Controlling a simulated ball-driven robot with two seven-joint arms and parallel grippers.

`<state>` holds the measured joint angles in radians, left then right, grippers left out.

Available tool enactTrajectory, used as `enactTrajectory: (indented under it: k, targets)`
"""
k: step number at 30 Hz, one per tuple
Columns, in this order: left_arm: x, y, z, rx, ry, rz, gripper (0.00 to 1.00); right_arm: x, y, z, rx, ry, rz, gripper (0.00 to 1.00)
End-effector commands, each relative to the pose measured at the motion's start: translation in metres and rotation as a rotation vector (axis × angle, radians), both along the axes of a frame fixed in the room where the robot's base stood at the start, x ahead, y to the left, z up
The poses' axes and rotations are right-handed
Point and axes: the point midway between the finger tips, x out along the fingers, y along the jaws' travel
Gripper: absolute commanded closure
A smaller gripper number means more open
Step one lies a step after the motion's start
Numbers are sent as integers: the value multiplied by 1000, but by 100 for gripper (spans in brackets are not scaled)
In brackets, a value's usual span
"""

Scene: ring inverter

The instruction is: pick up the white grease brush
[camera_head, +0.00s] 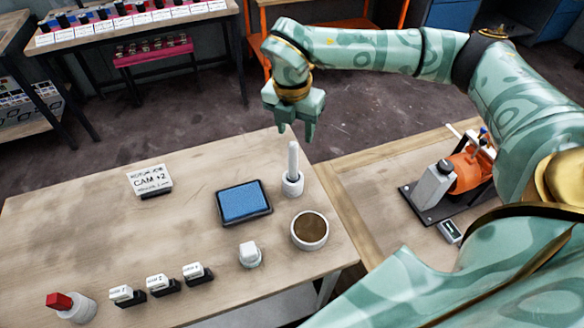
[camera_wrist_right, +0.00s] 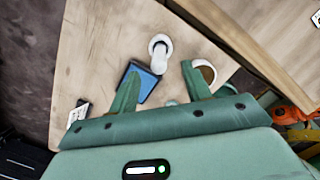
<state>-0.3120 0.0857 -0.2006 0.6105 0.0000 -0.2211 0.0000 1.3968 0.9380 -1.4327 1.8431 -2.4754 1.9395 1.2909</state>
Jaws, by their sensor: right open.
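The white grease brush (camera_head: 293,160) stands upright in a small white round holder (camera_head: 292,186) near the far right corner of the left table. In the right wrist view the brush (camera_wrist_right: 160,58) shows from above, beyond and between the fingertips. My right gripper (camera_head: 297,132) is open and empty, pointing down above the far edge of the table near the brush, apart from it. Its two fingers show in the right wrist view (camera_wrist_right: 160,82). My left gripper is not in view.
A blue pad (camera_head: 242,202), a bowl of brown grease (camera_head: 310,231) and a small white piece (camera_head: 249,254) stand near the brush. Labelled blocks (camera_head: 158,284), a red-capped bottle (camera_head: 72,306) and a CAM +2 card (camera_head: 150,178) lie left. An orange machine (camera_head: 468,172) stands right.

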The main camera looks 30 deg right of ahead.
Motion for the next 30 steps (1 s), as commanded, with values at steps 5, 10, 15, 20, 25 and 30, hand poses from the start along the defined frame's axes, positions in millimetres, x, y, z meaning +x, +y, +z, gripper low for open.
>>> enactTrajectory:
  k: [5,10,15,20,25,30]
  targets:
    - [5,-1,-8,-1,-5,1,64,2,-2,-31,1,1,2,52]
    - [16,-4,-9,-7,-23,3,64,2,-2,-40,2,1,3,52]
    - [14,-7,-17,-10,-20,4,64,2,3,-64,2,3,4,52]
    - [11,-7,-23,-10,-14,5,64,3,1,-88,1,2,3,52]
    - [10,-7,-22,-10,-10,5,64,3,1,-88,2,-1,3,52]
    - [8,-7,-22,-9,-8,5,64,3,1,-88,2,-1,3,82]
